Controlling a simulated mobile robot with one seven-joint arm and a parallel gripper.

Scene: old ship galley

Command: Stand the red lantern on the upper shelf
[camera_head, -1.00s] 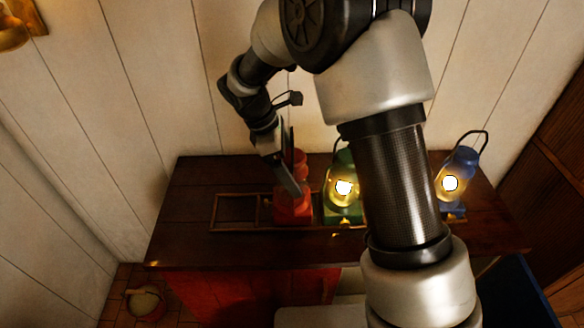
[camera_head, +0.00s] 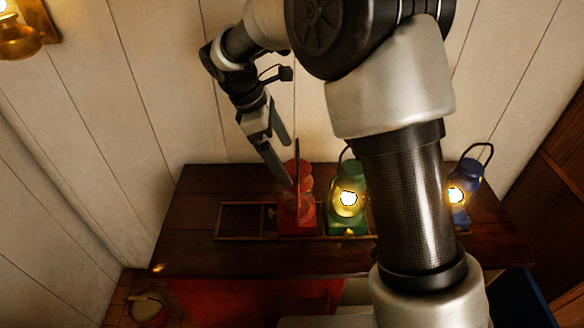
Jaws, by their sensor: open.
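The red lantern (camera_head: 297,212) stands upright on the dark wooden counter, in a low wooden rack (camera_head: 240,237). Its upper part is partly covered by my gripper. My gripper (camera_head: 287,164) is open, pointing down, with its fingers at the lantern's top left. I cannot tell whether a finger touches the lantern. Nothing is held. I cannot make out an upper shelf in this view.
A lit green lantern (camera_head: 348,205) stands close to the right of the red one. A lit blue lantern (camera_head: 464,190) stands farther right, beyond my arm. The counter (camera_head: 196,185) is clear at its left. A brass wall lamp (camera_head: 22,38) hangs at the upper left.

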